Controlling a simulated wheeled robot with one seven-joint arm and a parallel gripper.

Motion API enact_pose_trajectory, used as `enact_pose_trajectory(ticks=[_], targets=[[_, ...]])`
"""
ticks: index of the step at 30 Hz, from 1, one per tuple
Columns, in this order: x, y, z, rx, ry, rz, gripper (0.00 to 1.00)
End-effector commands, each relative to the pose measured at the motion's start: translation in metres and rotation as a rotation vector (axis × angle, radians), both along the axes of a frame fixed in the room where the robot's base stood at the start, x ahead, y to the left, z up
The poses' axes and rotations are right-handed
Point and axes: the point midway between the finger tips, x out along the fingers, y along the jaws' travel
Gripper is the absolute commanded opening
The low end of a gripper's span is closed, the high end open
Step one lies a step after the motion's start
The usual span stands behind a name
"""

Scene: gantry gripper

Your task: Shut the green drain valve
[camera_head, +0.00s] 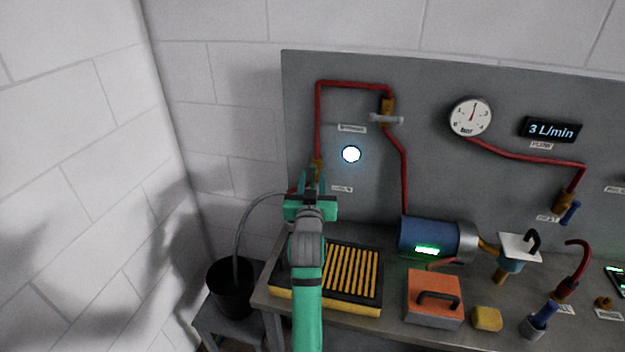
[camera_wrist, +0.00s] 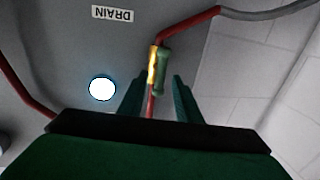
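The drain valve has a brass body (camera_head: 317,166) on the red pipe at the left of the grey panel. In the wrist view its green handle (camera_wrist: 163,72) lies along the pipe, beside the brass body. The DRAIN label (camera_wrist: 113,14) appears upside down there. My gripper (camera_head: 311,183) is in front of the valve in the head view and hides the handle. In the wrist view my gripper (camera_wrist: 160,85) is open, with one finger on each side of the valve's line. The handle appears between or just beyond the fingertips; contact cannot be told.
A lit white lamp (camera_head: 351,154) is right of the valve. Another valve with a grey handle (camera_head: 387,119) is higher up. A black bucket (camera_head: 232,292) with a grey hose stands left. The bench holds a yellow-black tray (camera_head: 326,304), a blue motor (camera_head: 428,238) and an orange box (camera_head: 434,290).

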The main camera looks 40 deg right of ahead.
Motion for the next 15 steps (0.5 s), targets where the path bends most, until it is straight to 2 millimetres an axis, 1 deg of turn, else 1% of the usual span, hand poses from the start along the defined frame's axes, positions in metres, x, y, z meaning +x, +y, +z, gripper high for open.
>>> enact_pose_trajectory(ticks=[5,8,9,15], targets=[[-0.0002,-0.0003,0.0001,0.0,0.0,0.0,0.31],[-0.0004,-0.0003,0.0,0.0,0.0,-0.001,0.09],[-0.0004,-0.0003,0.0,0.0,0.0,-0.001,0.0],[-0.0005,-0.0003,-0.0001,0.002,-0.001,-0.001,0.0]])
